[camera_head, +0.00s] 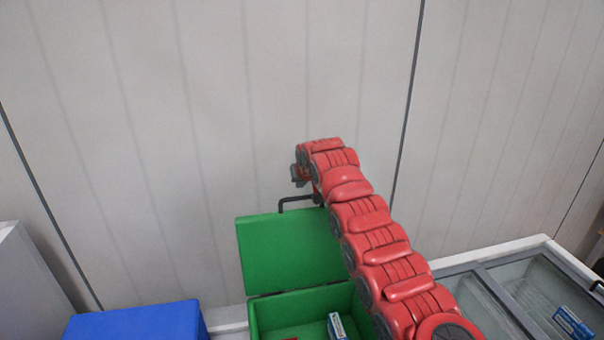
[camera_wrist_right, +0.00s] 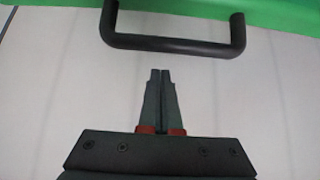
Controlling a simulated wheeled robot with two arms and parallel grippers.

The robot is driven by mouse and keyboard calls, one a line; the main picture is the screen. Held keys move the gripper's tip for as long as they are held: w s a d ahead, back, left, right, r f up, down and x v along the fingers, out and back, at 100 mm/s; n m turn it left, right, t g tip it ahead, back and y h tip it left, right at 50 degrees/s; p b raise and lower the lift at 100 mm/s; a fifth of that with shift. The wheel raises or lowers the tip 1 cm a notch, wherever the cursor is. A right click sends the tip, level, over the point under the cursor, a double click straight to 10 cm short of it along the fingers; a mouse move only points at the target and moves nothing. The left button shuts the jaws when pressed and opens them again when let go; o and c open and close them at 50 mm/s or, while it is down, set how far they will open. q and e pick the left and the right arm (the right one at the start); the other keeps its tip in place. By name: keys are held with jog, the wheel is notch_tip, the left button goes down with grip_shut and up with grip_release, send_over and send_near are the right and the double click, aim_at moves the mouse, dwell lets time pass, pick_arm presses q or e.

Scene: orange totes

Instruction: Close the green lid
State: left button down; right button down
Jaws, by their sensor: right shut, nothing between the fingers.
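The green lid (camera_head: 288,250) stands open and raised behind the green box (camera_head: 305,303), with a dark handle (camera_head: 296,200) on its upper edge. In the right wrist view the handle (camera_wrist_right: 175,45) spans the top of the picture, below a strip of the green lid (camera_wrist_right: 270,14). My right gripper (camera_wrist_right: 161,75) is shut and empty, its fingertips pointing at the handle with a small gap in the picture. In the head view my right gripper (camera_head: 300,176) is small, above the handle, partly hidden by my red arm. My left gripper is not in view.
A blue box (camera_head: 140,322) stands left of the green box. A small blue-and-white carton (camera_head: 337,326) lies inside the green box. A glass-topped chest (camera_head: 540,290) is at the right, and a pale panelled wall (camera_head: 180,120) is close behind.

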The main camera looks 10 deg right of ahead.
jog(key=shift+s+f, duration=0.1)
jog(key=shift+f, duration=0.2)
jog(key=shift+s+b, duration=0.45)
jog(key=shift+s, duration=1.15)
jog(key=shift+s+r, duration=0.1)
